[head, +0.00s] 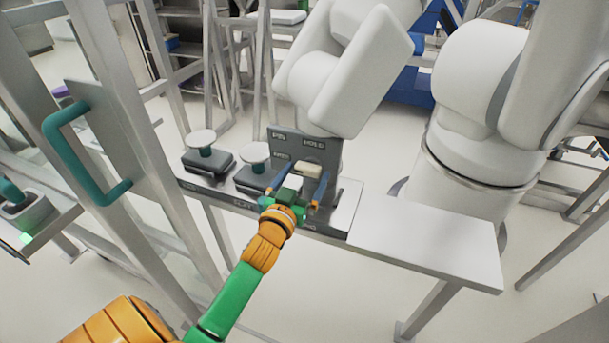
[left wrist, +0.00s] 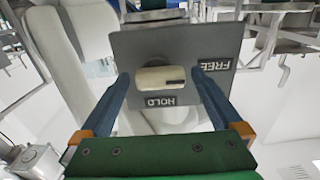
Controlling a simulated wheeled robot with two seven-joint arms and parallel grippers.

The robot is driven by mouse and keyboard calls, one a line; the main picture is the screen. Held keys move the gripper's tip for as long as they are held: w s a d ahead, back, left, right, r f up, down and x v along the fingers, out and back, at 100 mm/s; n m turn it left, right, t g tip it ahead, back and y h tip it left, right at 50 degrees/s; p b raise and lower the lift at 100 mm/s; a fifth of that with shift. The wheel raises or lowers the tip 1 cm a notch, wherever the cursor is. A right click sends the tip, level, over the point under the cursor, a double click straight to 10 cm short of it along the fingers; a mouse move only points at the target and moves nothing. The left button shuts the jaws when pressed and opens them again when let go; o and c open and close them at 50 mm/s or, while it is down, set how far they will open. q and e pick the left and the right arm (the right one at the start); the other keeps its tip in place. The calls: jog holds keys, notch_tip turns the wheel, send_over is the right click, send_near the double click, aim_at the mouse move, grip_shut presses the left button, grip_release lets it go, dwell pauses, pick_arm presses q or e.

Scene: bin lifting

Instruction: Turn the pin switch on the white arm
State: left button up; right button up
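The pin switch is a cream, rounded knob (head: 308,170) on a grey upright panel (head: 322,152) below the white arm (head: 345,75). In the left wrist view the knob (left wrist: 160,80) lies lengthwise across the picture, with a dark mark near its right end. The panel (left wrist: 185,45) bears the labels HOLD, by the knob's lower edge, and FREE, to the upper right. My left gripper (head: 303,184) is open, and its blue fingers (left wrist: 160,80) stand on either side of the knob with small gaps showing. My right gripper is not in view.
A narrow white shelf (head: 430,240) carries the panel and runs to the right, mostly bare. Two dark stands with round white tops (head: 201,137) sit on its left part. A metal frame with a teal handle (head: 80,150) stands at the left. A second white arm (head: 475,150) stands at the right.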

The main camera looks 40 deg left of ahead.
pick_arm(q)
jog(key=c, duration=1.2)
jog(key=shift+o, duration=0.2)
jog(key=m+p, duration=0.1)
jog(key=m, duration=0.2)
jog(key=shift+r+p, duration=0.15)
jog(key=shift+p, duration=0.2)
jog(key=m+p, duration=0.1)
jog(key=m, duration=0.4)
jog(key=shift+r+m+p, duration=0.1)
jog(key=shift+m+p, duration=0.2)
jog(key=m, duration=0.4)
jog(key=shift+m+p, duration=0.3)
jog(key=shift+p, duration=0.05)
jog(key=shift+d+r+m, duration=0.1)
jog(key=shift+m, duration=2.2)
